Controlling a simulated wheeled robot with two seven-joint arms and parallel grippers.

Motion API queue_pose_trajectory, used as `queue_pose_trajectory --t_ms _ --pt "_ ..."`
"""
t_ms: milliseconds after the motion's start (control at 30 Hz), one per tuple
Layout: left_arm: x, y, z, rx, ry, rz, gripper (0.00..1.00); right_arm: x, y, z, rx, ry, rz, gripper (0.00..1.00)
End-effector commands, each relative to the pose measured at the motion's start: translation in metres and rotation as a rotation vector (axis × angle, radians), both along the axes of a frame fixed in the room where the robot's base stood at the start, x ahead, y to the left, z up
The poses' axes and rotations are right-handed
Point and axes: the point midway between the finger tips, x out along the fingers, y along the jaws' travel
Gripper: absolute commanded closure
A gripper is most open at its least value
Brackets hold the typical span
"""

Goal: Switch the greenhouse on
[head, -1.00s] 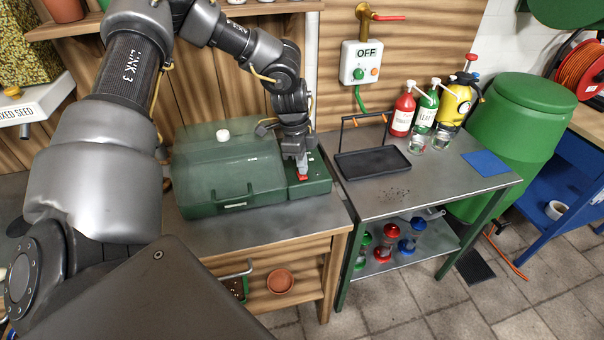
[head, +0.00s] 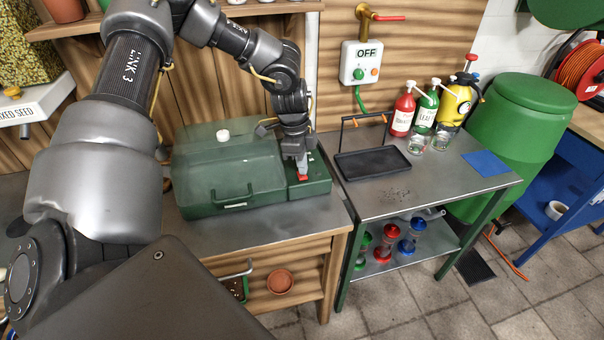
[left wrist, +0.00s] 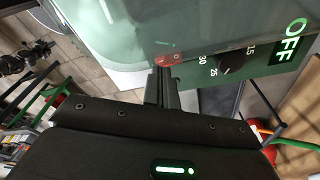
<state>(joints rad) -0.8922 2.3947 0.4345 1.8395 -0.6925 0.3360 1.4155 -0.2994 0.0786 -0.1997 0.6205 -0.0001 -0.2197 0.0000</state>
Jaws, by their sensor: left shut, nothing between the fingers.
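The greenhouse (head: 228,180) is a green box with a clear lid and a front handle, on the left bench. Its control panel (head: 318,185) is at its right end. A red rocker switch (head: 303,178) sits near the panel's front; in the left wrist view the red switch (left wrist: 172,59) is at the fingertips. There a black dial (left wrist: 231,62) and a lit display (left wrist: 290,42) reading OFF also show. My left gripper (head: 302,168) is shut and empty, pointing down at the switch, touching or nearly touching it. The fingers partly hide the switch. My right gripper is not in view.
A white wall box (head: 361,64) also reads OFF, below a brass tap. The right table holds a black tray (head: 372,163), red and green bottles, a yellow sprayer (head: 455,103) and a blue cloth (head: 486,163). A green barrel (head: 520,125) stands behind. The bench front is clear.

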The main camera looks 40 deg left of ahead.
Motion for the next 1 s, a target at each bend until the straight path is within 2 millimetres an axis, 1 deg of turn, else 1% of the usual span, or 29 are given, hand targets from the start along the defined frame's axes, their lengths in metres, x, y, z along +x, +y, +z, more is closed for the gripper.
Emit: queue_pose_trajectory --t_ms 433,1000 --pt "0.0 -0.0001 -0.0004 0.0 0.0 0.0 1.0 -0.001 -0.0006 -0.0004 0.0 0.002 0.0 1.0" --pt "0.0 0.0 -0.0076 0.0 0.0 0.0 1.0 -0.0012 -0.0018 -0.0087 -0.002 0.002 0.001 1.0"
